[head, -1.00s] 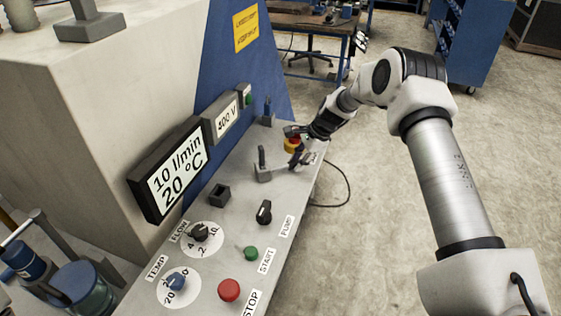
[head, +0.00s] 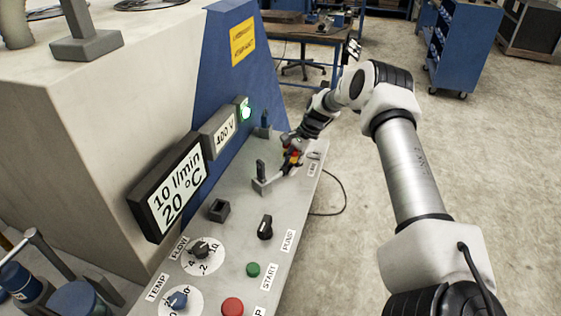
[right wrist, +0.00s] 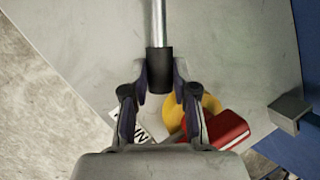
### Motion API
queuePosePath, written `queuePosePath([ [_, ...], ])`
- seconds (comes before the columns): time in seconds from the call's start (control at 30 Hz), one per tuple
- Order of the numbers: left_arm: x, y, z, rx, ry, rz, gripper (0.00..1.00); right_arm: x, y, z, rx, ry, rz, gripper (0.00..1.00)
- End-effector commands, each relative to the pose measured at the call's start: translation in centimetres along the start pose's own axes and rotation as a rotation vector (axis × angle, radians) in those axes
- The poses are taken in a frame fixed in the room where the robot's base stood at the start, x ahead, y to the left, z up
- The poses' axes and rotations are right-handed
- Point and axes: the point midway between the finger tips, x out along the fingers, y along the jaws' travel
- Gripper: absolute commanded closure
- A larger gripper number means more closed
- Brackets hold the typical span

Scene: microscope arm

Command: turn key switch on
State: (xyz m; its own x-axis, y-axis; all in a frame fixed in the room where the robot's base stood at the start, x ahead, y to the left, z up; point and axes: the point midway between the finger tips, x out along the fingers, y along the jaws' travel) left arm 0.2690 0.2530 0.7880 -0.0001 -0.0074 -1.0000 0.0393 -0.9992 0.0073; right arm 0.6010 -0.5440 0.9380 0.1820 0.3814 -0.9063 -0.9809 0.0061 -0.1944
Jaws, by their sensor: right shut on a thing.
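A red-handled switch on a yellow disc (head: 288,152) sits at the far end of the panel, partly hidden by my gripper. In the right wrist view its red handle (right wrist: 217,131) lies slantwise across the yellow disc, just under the fingers. My right gripper (head: 289,165) is at the same spot; in the right wrist view its fingers (right wrist: 159,85) are shut on the black end of a metal rod (right wrist: 159,25). A black knob (head: 265,227) stands by the PUMP label. No key shape is clear, so I cannot tell which is the key switch. My left gripper is out of view.
A bracket with a black upright (head: 261,172) stands close to my right gripper. An open black box (head: 219,209), dials, a green button (head: 253,269) and a red button (head: 232,307) are nearer. A green lamp (head: 245,110) glows by the 400 V display.

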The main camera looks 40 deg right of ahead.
Motion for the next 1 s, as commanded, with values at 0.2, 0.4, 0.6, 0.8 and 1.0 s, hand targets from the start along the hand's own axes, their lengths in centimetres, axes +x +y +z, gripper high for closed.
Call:
queuePosePath([
  [0.2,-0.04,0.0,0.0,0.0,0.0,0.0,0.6,-0.32,0.36,-0.52,-0.009,-0.001,0.002,1.0],
  [0.4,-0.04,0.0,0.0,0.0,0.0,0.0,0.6,-0.36,0.36,-0.55,-0.01,-0.001,0.002,1.0],
  [0.6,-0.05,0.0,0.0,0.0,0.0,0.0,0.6,-0.38,0.33,-0.52,-0.011,-0.001,0.001,0.62],
  [0.8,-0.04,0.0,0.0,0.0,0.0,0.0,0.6,-0.35,0.35,-0.51,-0.01,-0.001,0.002,0.47],
  [1.0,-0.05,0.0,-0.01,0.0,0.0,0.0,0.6,-0.73,0.34,-0.51,-0.01,-0.002,0.002,0.47],
])
